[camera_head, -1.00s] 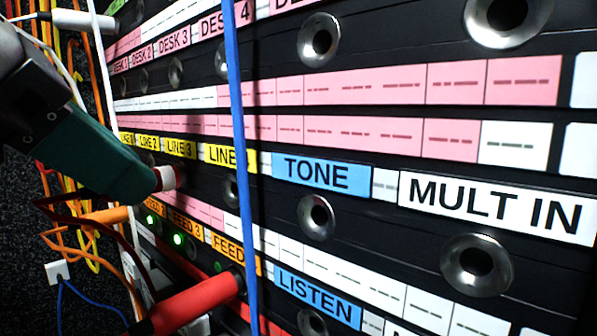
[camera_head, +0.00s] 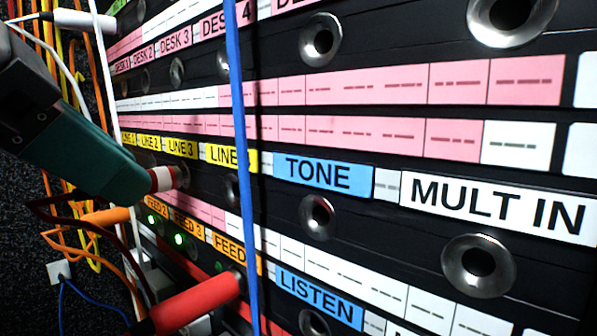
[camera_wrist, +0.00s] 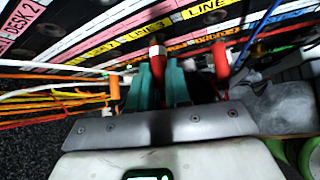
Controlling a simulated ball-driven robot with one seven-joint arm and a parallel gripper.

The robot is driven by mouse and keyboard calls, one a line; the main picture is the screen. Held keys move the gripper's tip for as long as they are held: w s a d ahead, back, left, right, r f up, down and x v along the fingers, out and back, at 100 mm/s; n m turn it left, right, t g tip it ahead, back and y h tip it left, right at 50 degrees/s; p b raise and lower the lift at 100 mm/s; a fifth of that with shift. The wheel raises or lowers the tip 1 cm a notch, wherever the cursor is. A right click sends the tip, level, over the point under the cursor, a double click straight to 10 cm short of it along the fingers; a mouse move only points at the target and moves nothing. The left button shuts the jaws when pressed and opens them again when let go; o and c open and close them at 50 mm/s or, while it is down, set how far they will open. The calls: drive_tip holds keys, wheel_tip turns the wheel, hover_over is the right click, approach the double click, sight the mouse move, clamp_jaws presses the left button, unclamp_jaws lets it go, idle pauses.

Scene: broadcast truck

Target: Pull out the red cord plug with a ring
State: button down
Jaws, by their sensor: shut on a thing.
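A red plug with a white ring (camera_head: 161,179) is at a socket in the row below the LINE 3 label. In the wrist view, the same plug (camera_wrist: 158,72) is between my two green fingers. My gripper (camera_head: 140,186) is shut on it from the left; its fingers also show in the wrist view (camera_wrist: 162,84). The ringed front end sticks out of the fingers toward the panel. A metal socket rim (camera_head: 183,175) shows right behind it. I cannot tell how deep the plug sits.
A second red plug (camera_head: 200,302), with no ring seen, sits below at the FEED row; it also shows in the wrist view (camera_wrist: 220,58). A blue cord (camera_head: 240,150) hangs across the panel. An orange plug (camera_head: 105,216) and several loose cords are at the left.

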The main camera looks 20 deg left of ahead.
drive_tip(key=shift+s+a, duration=0.3)
drive_tip(key=shift+s, duration=0.4)
drive_tip(key=shift+s+a, duration=0.25)
drive_tip(key=shift+s, duration=0.4)
idle(1.0)
drive_tip(key=shift+s+a, duration=0.3)
drive_tip(key=shift+s, duration=0.45)
drive_tip(key=shift+s+a, duration=0.3)
drive_tip(key=shift+s, duration=0.4)
drive_tip(key=shift+s, duration=0.1)
drive_tip(key=shift+s+a, duration=0.3)
drive_tip(key=shift+s, duration=0.35)
drive_tip(key=shift+s+a, duration=0.25)
drive_tip(key=shift+s, duration=0.4)
